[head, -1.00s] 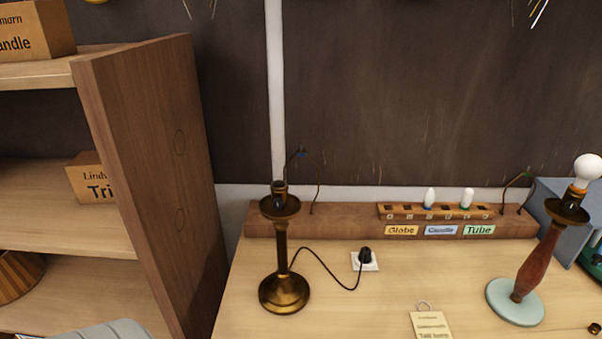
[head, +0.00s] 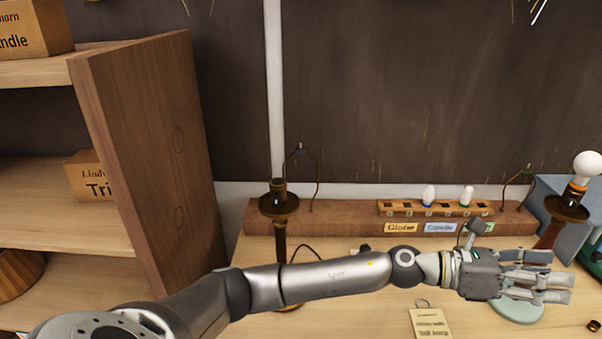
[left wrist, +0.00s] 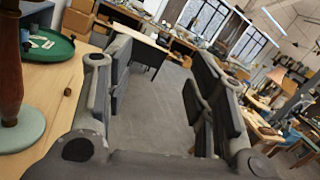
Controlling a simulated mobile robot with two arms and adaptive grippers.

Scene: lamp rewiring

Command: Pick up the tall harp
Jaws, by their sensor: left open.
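Two thin bent-wire harps stand in the wooden rail at the back of the bench in the head view. The left one (head: 317,180) looks taller and has a small bluish tip; the right one (head: 513,188) is lower, with a greenish tip. My left gripper (head: 560,277) is open and empty, pointing right over the bench in front of the pale-based lamp, away from the left harp. In the left wrist view its open fingers (left wrist: 165,75) frame only floor and room; no harp shows there. My right gripper is not in view.
A brass lamp (head: 279,207) stands left, partly behind my left arm. The wooden rail (head: 355,222) holds a bulb rack. A red-stemmed lamp (head: 567,208) with a globe bulb is at right. A tag (head: 430,323) lies in front. A shelf panel (head: 155,150) rises at left.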

